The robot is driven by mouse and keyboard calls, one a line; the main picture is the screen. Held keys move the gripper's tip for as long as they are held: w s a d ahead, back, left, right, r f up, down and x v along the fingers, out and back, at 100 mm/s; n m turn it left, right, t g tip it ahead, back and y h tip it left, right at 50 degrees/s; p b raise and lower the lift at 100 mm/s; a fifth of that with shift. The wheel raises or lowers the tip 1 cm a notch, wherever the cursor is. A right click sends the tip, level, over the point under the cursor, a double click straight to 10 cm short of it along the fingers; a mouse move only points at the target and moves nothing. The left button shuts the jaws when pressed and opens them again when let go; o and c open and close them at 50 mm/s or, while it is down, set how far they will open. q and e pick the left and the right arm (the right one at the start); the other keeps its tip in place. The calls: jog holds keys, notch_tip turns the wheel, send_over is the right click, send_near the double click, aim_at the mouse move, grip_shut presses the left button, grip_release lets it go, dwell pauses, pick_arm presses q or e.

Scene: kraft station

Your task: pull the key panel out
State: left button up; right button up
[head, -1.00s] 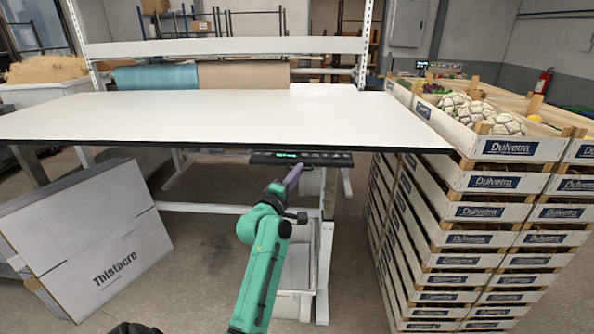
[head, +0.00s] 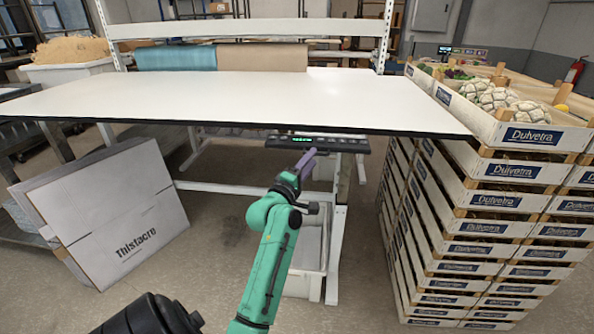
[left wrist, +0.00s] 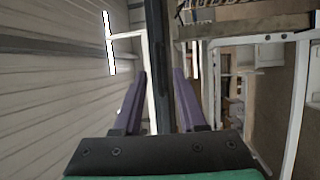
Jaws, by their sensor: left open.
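The key panel (head: 318,143) is a slim black strip with a green lit display and a row of keys. It hangs just below the front edge of the white table (head: 240,95), toward its right part. My left gripper (head: 309,157) has purple fingers whose tips are at the panel's lower front edge in the head view. In the left wrist view the two fingers of my left gripper (left wrist: 158,95) stand apart, with a dark bar between them. I cannot tell whether that bar is the panel or the table edge, or whether the fingers touch it. My right gripper is not in view.
A tall stack of crates (head: 480,225) marked Dulvetra stands close on the right, with cauliflowers on top. A large carton (head: 110,215) marked Thistacre leans at the left. Table legs and a pale bin (head: 300,285) are under the table.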

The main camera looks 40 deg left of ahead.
pick_arm(q)
jog(key=b+v, duration=0.3)
jog(key=v, duration=0.9)
jog(key=shift+s, duration=0.3)
jog(key=shift+d, duration=0.1)
